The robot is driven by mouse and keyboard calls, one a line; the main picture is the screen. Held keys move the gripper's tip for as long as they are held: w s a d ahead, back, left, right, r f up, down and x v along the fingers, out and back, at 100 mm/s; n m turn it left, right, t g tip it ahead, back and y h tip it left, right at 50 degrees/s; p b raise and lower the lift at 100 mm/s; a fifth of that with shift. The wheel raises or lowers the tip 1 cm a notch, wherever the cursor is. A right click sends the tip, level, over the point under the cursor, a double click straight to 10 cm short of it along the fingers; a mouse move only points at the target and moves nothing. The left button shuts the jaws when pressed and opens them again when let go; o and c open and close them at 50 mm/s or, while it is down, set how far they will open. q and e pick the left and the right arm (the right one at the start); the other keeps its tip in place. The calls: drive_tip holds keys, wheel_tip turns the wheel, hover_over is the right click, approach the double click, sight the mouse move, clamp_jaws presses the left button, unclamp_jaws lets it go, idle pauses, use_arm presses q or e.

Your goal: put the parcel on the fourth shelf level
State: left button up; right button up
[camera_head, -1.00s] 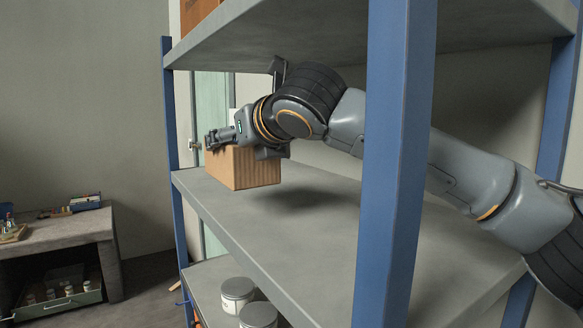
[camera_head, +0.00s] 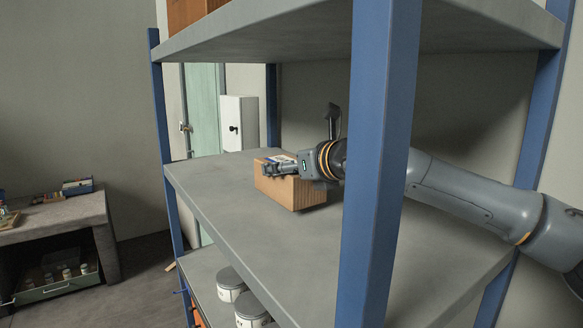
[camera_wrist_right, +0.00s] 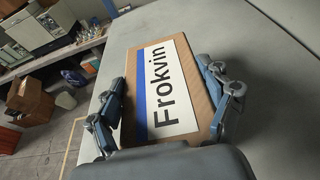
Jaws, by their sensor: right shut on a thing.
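The parcel (camera_head: 276,188) is a brown cardboard box at the middle shelf board (camera_head: 235,228), left of the front blue post in the head view. My left gripper is not in view.
A blue post (camera_head: 378,150) stands before my right arm. An upper board (camera_head: 330,28) is above, carrying a brown box (camera_head: 187,12). The lower board holds grey cans (camera_head: 231,283). The middle board is clear around the parcel. A workbench (camera_head: 55,218) stands at left.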

drive_tip(key=shift+d+f+p, duration=0.15)
drive_tip(key=shift+f+p, duration=0.05)
drive_tip(key=shift+p, duration=0.2)
drive_tip(key=shift+w+d+f, duration=0.15)
drive_tip(key=shift+w+f, duration=0.05)
drive_tip(key=shift+f, duration=0.2)
drive_tip(key=shift+s, duration=0.1)
drive_tip(key=o, duration=1.5)
drive_tip(key=shift+f, duration=0.2)
